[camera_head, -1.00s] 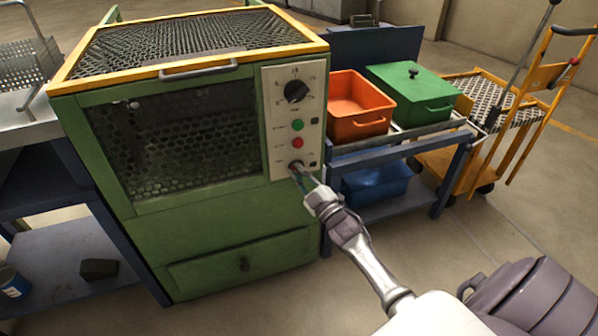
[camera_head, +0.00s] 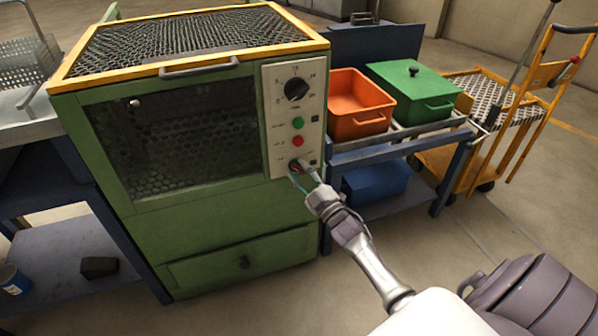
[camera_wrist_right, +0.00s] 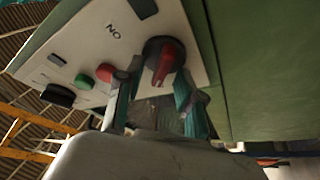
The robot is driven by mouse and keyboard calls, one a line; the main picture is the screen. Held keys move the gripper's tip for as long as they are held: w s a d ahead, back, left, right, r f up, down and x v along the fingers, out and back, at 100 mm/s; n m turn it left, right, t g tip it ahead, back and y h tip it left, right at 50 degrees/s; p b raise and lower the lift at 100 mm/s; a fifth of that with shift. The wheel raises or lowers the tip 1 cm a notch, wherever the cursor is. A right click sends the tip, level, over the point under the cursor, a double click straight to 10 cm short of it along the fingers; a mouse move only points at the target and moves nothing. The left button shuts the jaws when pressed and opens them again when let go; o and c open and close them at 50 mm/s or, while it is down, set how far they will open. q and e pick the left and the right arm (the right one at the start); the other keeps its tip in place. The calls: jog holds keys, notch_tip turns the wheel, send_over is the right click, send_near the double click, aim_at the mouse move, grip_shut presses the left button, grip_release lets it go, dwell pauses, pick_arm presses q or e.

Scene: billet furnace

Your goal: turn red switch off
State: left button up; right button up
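The red switch (camera_head: 297,167) is a rotary knob low on the pale control panel (camera_head: 309,75) of the green furnace (camera_head: 195,235). In the right wrist view the red handle (camera_wrist_right: 167,62) sits on a round black base, with its lower end pointing down and slightly left. My right gripper (camera_head: 303,179) is at the switch. Its two fingers (camera_wrist_right: 155,88) are apart, one on each side of the handle's lower end, with a visible gap. I cannot tell whether either finger touches it. My left gripper is out of view.
Above the switch are a red button (camera_head: 298,141), a green button (camera_head: 298,124) and a black dial (camera_head: 296,89). To the right, a blue cart (camera_head: 400,148) carries an orange bin (camera_head: 359,125) and a green lidded box (camera_head: 414,92). Open floor lies in front.

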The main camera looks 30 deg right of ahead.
jog(key=v, duration=1.1)
jog(key=shift+s, duration=0.35)
